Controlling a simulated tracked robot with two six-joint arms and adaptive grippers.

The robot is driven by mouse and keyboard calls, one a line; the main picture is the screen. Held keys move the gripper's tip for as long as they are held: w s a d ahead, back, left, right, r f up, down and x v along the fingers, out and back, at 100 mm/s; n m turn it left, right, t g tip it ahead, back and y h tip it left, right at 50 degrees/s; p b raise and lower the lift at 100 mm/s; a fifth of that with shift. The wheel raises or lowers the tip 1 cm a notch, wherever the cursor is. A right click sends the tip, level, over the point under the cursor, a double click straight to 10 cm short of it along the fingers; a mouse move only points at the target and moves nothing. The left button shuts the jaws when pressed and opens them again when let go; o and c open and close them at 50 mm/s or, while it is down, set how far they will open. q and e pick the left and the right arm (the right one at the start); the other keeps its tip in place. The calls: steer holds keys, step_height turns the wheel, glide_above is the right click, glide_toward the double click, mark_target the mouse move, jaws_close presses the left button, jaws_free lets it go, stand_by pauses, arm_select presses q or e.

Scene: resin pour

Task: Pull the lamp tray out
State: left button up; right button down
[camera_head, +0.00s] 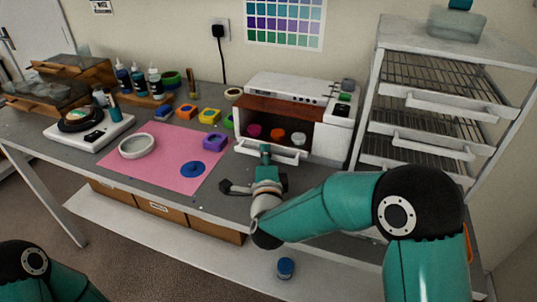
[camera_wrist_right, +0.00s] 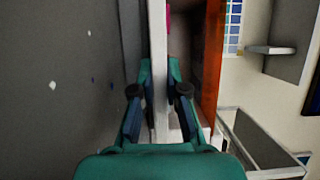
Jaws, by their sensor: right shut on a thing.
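The lamp (camera_head: 292,90) is a white box with a reddish-brown opening, standing at the back right of the bench. Its white lamp tray (camera_head: 288,155) shows at the bottom front of the opening. Small pink (camera_head: 254,130), orange (camera_head: 277,134) and whitish (camera_head: 298,137) pieces sit inside. My right gripper (camera_head: 265,150) is at the tray's front edge. In the right wrist view its fingers (camera_wrist_right: 160,100) are shut on the tray's thin white front wall (camera_wrist_right: 158,40), one finger on each side. My left gripper is out of view; only part of the left arm shows at bottom left.
A pink mat (camera_head: 160,172) with a white ring (camera_head: 137,146) and a blue disc (camera_head: 193,169) lies left of my right gripper. Several coloured moulds stand behind it. A white wire rack (camera_head: 430,100) stands close on the right. A blue jar (camera_head: 285,268) is below the bench front.

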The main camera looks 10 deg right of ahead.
steer(key=s+a+b, duration=0.1)
steer(key=s+a, duration=0.1)
steer(key=s, duration=0.1)
steer(key=s+a+b, duration=0.1)
steer(key=s+b, duration=0.1)
steer(key=s, duration=0.1)
steer(key=s+a+b, duration=0.2)
steer(key=s, duration=0.1)
steer(key=shift+a+f, duration=0.25)
steer(key=shift+a, duration=0.05)
steer(key=shift+s+a+r, duration=0.1)
steer(key=shift+s, duration=0.15)
steer(key=c, duration=1.2)
jaws_free()
steer(key=shift+w, duration=0.1)
steer(key=shift+o, duration=0.2)
steer(key=s, duration=0.5)
steer(key=s+a, duration=0.1)
steer(key=s, duration=0.1)
steer(key=shift+s, duration=0.2)
